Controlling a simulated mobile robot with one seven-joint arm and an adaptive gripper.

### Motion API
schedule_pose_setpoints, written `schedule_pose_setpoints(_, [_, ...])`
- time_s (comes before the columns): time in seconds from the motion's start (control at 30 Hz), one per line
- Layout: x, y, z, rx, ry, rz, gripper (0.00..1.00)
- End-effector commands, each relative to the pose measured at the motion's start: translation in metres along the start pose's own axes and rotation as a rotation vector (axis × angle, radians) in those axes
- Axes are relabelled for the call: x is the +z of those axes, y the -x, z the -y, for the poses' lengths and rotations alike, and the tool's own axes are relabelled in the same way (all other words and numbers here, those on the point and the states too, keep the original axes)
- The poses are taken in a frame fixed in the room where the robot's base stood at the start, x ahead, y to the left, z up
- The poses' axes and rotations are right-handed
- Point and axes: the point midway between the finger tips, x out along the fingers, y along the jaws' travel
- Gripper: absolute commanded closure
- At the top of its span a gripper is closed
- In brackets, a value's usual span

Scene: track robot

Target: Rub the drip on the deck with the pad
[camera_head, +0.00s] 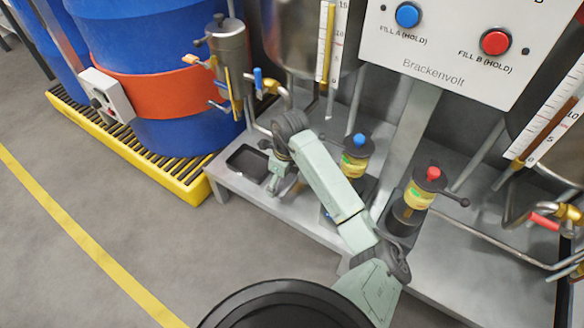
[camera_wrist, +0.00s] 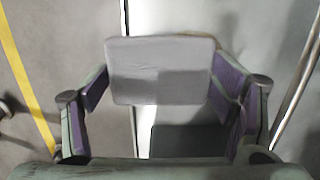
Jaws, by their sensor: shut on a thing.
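A flat pale-grey pad (camera_wrist: 160,68) is between the purple-lined fingers of my gripper (camera_wrist: 162,88) in the wrist view. The gripper is shut on it. In the head view my gripper (camera_head: 276,178) points down over the left end of the metal deck (camera_head: 300,212), just right of a black tray. The deck also shows in the wrist view (camera_wrist: 255,25), behind the pad. I cannot tell whether the pad touches the deck. No drip can be made out; the pad and my arm cover part of the deck.
The black tray (camera_head: 247,163) lies at the deck's left end. Blue drums (camera_head: 150,40) stand on a yellow pallet (camera_head: 130,155). The floor at left is clear.

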Motion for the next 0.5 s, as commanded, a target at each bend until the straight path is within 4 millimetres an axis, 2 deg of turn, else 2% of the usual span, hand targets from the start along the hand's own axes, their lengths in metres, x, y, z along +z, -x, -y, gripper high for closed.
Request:
schedule_pose_setpoints(0.27, [-0.001, -0.008, 0.0, 0.0, -0.008, 0.001, 0.44])
schedule_pose_setpoints(0.5, [-0.004, -0.031, -0.001, 0.001, -0.007, 0.002, 0.44])
